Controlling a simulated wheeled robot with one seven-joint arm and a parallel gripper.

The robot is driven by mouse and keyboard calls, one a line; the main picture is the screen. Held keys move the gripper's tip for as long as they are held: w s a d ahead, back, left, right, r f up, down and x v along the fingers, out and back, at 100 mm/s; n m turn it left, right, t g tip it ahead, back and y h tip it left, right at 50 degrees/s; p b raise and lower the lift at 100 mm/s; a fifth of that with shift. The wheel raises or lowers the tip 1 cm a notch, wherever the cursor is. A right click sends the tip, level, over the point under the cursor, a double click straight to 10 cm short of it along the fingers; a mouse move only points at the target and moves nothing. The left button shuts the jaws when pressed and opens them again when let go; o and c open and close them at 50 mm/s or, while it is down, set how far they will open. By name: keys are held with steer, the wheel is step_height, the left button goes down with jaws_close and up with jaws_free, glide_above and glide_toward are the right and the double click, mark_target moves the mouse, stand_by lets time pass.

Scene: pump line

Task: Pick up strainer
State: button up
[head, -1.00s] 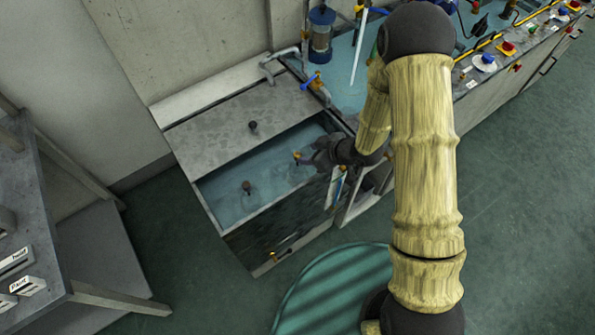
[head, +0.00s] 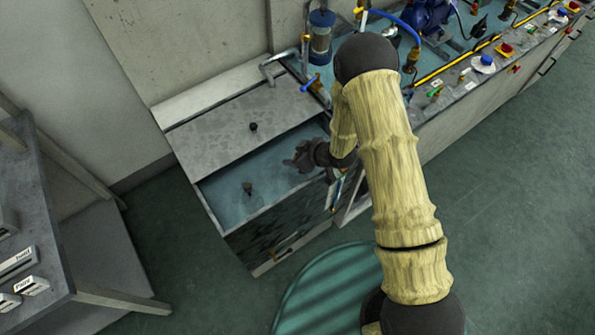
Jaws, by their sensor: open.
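The open tank (head: 222,215) holds bluish water. A small dark knob-shaped piece (head: 248,188) stands in the water near its front left; I cannot tell whether it is the strainer. My gripper (head: 290,163) is dark and reaches in over the right part of the water, to the right of and behind that piece and apart from it. The jaws are open, small in view. What lies directly below them is hidden by the gripper and wrist.
A grey lid (head: 225,125) with a dark knob covers the tank's back half. A blue-handled tap (head: 310,84) stands at its back right. A bench (head: 470,85) with pumps and valves runs right. A grey table (head: 60,235) with labelled boxes stands left.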

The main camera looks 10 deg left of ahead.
steer(key=shift+w+a+f, duration=0.15)
steer(key=shift+a+f, duration=0.15)
steer(key=shift+f, duration=0.1)
jaws_close()
